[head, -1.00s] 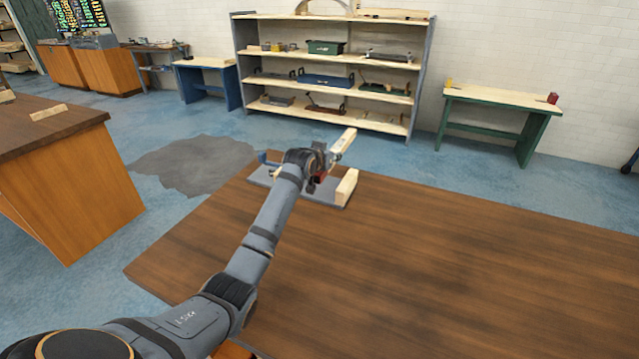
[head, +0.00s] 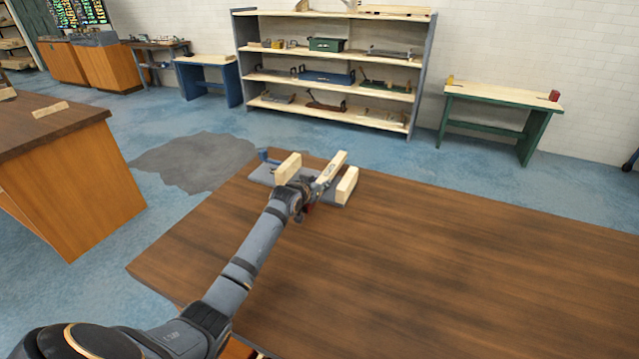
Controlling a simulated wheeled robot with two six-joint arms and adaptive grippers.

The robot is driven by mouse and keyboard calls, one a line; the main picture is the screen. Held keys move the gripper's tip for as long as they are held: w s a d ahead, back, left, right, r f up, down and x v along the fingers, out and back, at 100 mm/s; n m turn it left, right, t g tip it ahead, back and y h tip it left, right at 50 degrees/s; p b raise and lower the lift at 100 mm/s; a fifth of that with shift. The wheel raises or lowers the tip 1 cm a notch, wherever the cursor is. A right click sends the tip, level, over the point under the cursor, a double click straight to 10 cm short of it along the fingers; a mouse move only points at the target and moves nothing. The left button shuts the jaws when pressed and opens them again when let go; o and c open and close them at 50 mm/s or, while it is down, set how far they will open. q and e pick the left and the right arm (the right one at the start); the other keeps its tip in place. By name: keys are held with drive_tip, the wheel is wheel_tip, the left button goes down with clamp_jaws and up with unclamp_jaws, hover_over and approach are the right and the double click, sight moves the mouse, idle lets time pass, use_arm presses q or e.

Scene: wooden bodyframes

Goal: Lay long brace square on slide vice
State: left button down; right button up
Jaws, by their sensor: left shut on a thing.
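The slide vice stands at the far left corner of the brown table. It has a grey base plate (head: 262,176), a pale wooden left jaw (head: 288,168), a pale right jaw (head: 347,185) and a blue part (head: 265,156) at its left. My left gripper (head: 321,183) is over the vice and shut on the long brace (head: 334,166), a pale wooden bar. The brace is between the two jaws in the picture and points away from me. The gripper hides its near end. I cannot tell whether the brace touches the base. My right gripper is not in view.
The brown table top (head: 430,260) is clear to the right of the vice. Another bench (head: 50,130) with a small wooden piece is at left. A stocked shelf (head: 335,50) and a green workbench (head: 500,95) stand at the back wall.

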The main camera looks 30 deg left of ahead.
use_arm(q)
drive_tip(key=shift+f, duration=0.1)
drive_tip(key=shift+f, duration=0.45)
drive_tip(key=c, duration=1)
unclamp_jaws()
drive_tip(key=shift+r, duration=0.35)
drive_tip(key=v, duration=0.8)
drive_tip(key=p+v, duration=0.1)
drive_tip(key=v, duration=0.3)
drive_tip(key=shift+r, duration=0.3)
